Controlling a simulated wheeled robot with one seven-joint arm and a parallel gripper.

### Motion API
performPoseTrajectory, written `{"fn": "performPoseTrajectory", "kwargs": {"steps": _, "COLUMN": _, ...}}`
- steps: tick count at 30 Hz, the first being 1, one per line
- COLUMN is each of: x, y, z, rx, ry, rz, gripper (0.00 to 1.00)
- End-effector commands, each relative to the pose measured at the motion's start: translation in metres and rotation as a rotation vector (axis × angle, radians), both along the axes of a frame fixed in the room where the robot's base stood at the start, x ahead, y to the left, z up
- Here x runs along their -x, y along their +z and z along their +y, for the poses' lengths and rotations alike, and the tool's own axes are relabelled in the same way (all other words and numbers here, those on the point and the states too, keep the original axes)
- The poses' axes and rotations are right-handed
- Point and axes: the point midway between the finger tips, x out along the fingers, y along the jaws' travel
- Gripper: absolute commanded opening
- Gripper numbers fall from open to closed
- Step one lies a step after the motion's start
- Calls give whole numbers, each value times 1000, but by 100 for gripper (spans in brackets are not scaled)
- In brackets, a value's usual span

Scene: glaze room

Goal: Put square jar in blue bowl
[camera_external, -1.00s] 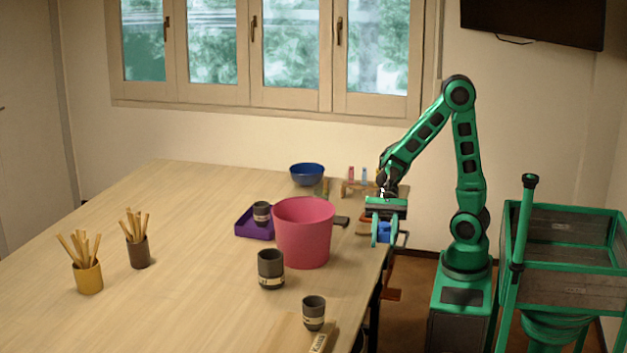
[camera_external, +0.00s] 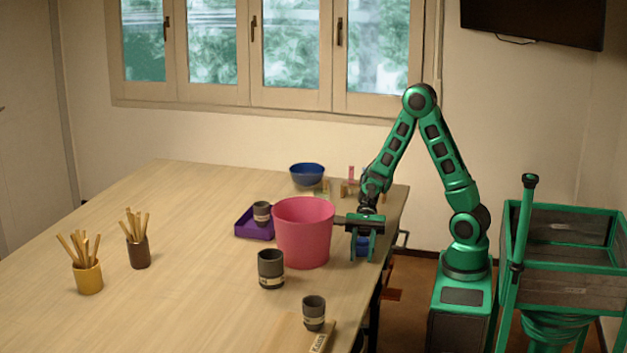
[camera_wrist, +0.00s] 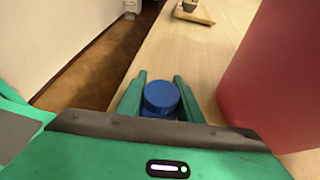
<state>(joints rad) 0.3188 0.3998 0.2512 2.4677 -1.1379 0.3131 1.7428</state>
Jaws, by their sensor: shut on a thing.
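My gripper (camera_external: 363,250) is shut on a small blue jar (camera_external: 362,242), held near the table's right edge, just right of the pink bucket. In the wrist view the jar (camera_wrist: 160,96) sits between the two green fingers of my gripper (camera_wrist: 160,90); its round blue top shows, and its body is mostly hidden, so I cannot tell whether it is square. The blue bowl (camera_external: 307,176) stands at the back of the table, beyond the bucket and left of my arm. Its inside is barely visible.
The tall pink bucket (camera_external: 302,240) stands close left of my gripper; it also fills the right of the wrist view (camera_wrist: 285,70). A purple tray (camera_external: 245,225) with a dark cup (camera_external: 262,212) is behind it. Small bottles stand right of the bowl.

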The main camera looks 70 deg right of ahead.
Motion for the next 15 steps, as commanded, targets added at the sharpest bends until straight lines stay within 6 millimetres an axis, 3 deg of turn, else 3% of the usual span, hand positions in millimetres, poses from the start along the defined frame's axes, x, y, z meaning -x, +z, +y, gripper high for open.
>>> {"fn": "performPoseTrajectory", "kwargs": {"steps": 13, "x": 0, "y": -5, "z": 0, "rx": -1, "ry": 0, "rz": 0, "gripper": 4}}
{"fn": "performPoseTrajectory", "kwargs": {"steps": 14, "x": 0, "y": -5, "z": 0, "rx": 0, "ry": 0, "rz": 0, "gripper": 37}}
{"fn": "performPoseTrajectory", "kwargs": {"steps": 15, "x": 0, "y": -5, "z": 0, "rx": 0, "ry": 0, "rz": 0, "gripper": 47}}
